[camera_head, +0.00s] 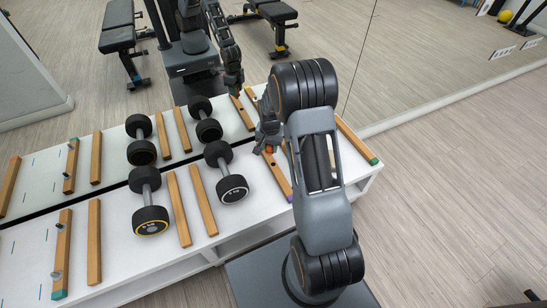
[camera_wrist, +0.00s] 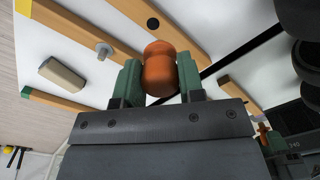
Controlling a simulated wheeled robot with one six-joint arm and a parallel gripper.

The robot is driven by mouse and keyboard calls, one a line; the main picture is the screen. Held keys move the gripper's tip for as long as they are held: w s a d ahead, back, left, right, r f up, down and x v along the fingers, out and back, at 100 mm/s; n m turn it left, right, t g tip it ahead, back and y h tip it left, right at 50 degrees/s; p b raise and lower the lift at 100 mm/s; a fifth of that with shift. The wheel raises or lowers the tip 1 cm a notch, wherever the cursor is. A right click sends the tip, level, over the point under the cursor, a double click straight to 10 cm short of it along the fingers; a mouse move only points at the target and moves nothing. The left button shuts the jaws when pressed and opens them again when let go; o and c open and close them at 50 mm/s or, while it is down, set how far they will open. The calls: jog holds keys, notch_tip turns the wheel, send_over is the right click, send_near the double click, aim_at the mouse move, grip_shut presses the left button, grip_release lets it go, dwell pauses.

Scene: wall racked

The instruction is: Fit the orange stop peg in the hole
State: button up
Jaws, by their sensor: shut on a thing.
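The orange stop peg (camera_wrist: 160,70) is a rounded orange piece held between the green fingers of my gripper (camera_wrist: 158,82) in the wrist view. In the head view the peg (camera_head: 269,149) is a small orange spot at the tip of my gripper (camera_head: 267,142), over the right part of the white rack top. A dark round hole (camera_wrist: 153,23) shows in a wooden rail (camera_wrist: 182,40) beyond the peg in the wrist view. The peg appears apart from that hole. The peg's lower end is hidden.
The white rack top (camera_head: 120,225) carries wooden rails and two dumbbells (camera_head: 149,205) (camera_head: 226,175). A grey metal pin (camera_wrist: 103,50) stands in a neighbouring rail, near a loose beige block (camera_wrist: 62,75). A mirror (camera_head: 460,60) behind the rack repeats the scene.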

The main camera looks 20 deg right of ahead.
jog(key=shift+w+d+f+m+b, duration=0.1)
jog(key=shift+d+f+m+b, duration=0.15)
jog(key=shift+d+m+b, duration=0.45)
jog(key=shift+r, duration=0.1)
jog(key=shift+f+b, duration=1.65)
jog(key=shift+f, duration=1.2)
jog(key=shift+f, duration=0.2)
jog(key=shift+f+b, duration=1)
jog(key=shift+f, duration=0.5)
jog(key=o, duration=1)
notch_tip(320, 180, up, 14)
jog(key=p, duration=0.5)
jog(key=shift+d+f, duration=0.1)
